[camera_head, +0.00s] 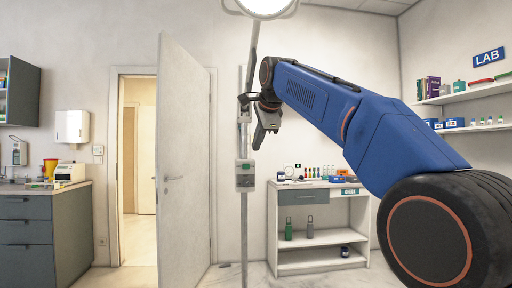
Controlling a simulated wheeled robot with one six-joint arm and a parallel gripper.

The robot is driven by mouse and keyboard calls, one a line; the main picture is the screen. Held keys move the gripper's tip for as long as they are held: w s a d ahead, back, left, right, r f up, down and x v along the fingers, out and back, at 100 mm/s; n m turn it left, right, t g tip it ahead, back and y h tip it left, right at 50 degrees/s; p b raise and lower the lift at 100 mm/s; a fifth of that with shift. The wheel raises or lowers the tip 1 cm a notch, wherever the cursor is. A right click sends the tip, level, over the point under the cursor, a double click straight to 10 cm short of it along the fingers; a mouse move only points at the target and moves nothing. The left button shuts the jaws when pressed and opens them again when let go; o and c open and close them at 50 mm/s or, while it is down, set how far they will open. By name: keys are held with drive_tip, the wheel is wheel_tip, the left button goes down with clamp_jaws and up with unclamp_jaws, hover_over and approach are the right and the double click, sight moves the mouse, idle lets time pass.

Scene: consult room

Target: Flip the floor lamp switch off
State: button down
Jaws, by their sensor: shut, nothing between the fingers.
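The floor lamp (244,215) stands upright in the middle of the view, a thin grey pole with a bright lamp head (266,6) at the top edge. The lamp head is lit white. A small grey switch box (245,175) with a greenish strip sits on the pole. My gripper (257,146) points down, a little above the switch box and slightly right of the pole. Its fingers are shut and empty. I cannot tell whether it touches the pole. The switch lever itself is too small to make out.
An open white door (184,150) stands left of the lamp. A low white shelf unit (319,234) with bottles and tubes stands behind it to the right. A grey cabinet (40,235) is at far left. Wall shelves (470,92) hang at right. Floor shows around the pole.

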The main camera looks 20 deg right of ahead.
idle(0.3)
drive_tip(key=s+f+t, duration=0.1)
drive_tip(key=a+f+t, duration=0.1)
drive_tip(key=shift+s+a+f+t, duration=0.1)
drive_tip(key=shift+s+f+t, duration=0.2)
drive_tip(key=shift+s, duration=0.05)
idle(0.5)
approach(243, 167)
wheel_tip(243, 167, down, 3)
drive_tip(key=w, duration=0.4)
drive_tip(key=shift+w, duration=0.6)
